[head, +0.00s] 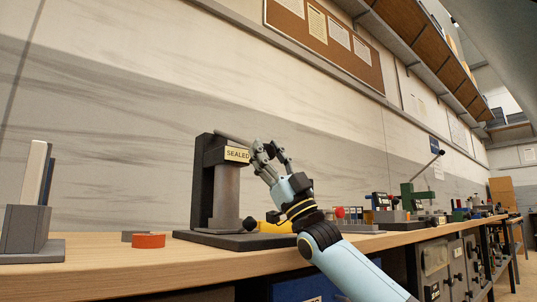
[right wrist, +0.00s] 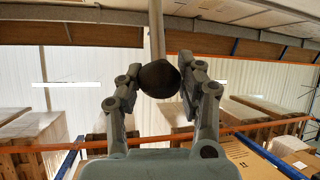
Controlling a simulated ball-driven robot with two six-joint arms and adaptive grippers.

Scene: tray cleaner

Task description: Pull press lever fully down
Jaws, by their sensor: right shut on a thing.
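The press (head: 203,185) stands on a dark base plate on the bench in the head view, with a "SEALED" label (head: 237,155) on its head. Its lever (head: 232,138) runs from the top of the press to the right, sloping slightly down. My right gripper (head: 270,150) is at the lever's outer end, shut on the black ball knob (right wrist: 158,78). In the right wrist view the knob sits between the two fingers, with the pale lever shaft (right wrist: 157,30) rising behind it. My left gripper is not in view.
An orange-red disc (head: 148,241) lies on the bench left of the press, near a grey block with upright plates (head: 25,225). A yellow object (head: 270,226) and a red knob (head: 340,212) stand behind my right arm. Bare bench (head: 115,270) lies in front of the disc.

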